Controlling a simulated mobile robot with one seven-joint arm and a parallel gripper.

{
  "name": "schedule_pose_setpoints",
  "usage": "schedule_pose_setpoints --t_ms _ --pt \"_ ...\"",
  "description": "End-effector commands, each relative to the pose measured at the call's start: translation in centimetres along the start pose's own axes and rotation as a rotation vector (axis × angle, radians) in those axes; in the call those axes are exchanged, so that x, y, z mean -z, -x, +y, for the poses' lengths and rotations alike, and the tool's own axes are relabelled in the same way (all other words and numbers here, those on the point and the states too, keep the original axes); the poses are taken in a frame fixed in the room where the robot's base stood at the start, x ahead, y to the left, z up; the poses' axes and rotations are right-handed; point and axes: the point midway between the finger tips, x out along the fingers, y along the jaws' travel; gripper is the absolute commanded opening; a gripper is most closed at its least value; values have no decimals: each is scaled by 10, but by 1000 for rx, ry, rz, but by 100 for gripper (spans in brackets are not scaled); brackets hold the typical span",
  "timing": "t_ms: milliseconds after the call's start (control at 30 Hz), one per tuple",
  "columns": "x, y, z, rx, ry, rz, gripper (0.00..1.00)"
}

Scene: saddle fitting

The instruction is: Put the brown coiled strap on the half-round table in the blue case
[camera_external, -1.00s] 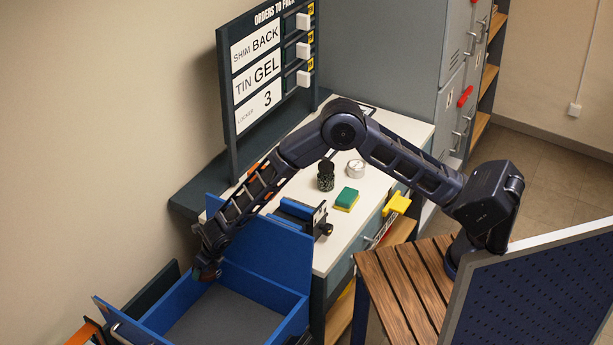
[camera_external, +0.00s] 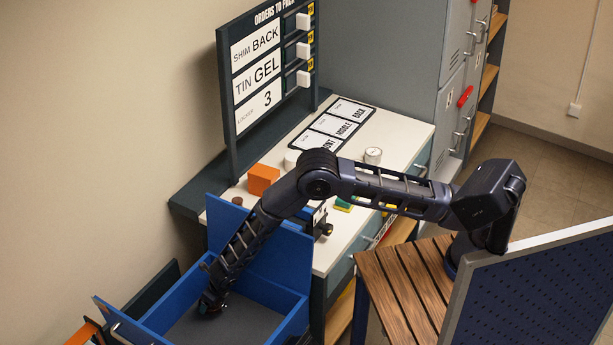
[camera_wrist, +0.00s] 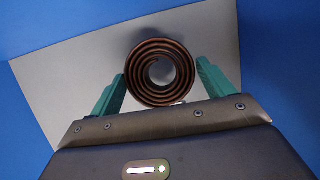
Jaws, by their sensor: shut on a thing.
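The brown coiled strap (camera_wrist: 160,72) shows in the wrist view as a spiral between the two green fingers of my gripper (camera_wrist: 162,85). My gripper is shut on it. Behind the strap is the grey floor (camera_wrist: 80,75) of the blue case, with blue walls around it. In the external view the blue case (camera_external: 262,285) is open, and my gripper (camera_external: 210,306) is down inside it, over the left part of its grey floor. The strap is hidden there by my arm. Whether the strap touches the floor I cannot tell.
A white counter (camera_external: 410,140) stands behind the case, with an orange block (camera_external: 263,179), a white tin (camera_external: 373,155) and a labelled mat (camera_external: 335,130). The order board (camera_external: 265,70) stands at the wall. The case's right floor area looks clear.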

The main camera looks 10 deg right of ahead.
Motion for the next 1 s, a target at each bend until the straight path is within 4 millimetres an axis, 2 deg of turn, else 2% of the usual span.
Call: schedule_pose_setpoints --t_ms 233,500,867,900,1000 --pt "6 -14 0 1 1 0 55" --pt "17 -41 0 0 1 -1 55" --pt "18 -44 0 0 0 0 55" --pt "18 -44 0 0 0 0 85" --pt "18 -44 0 0 0 0 100"
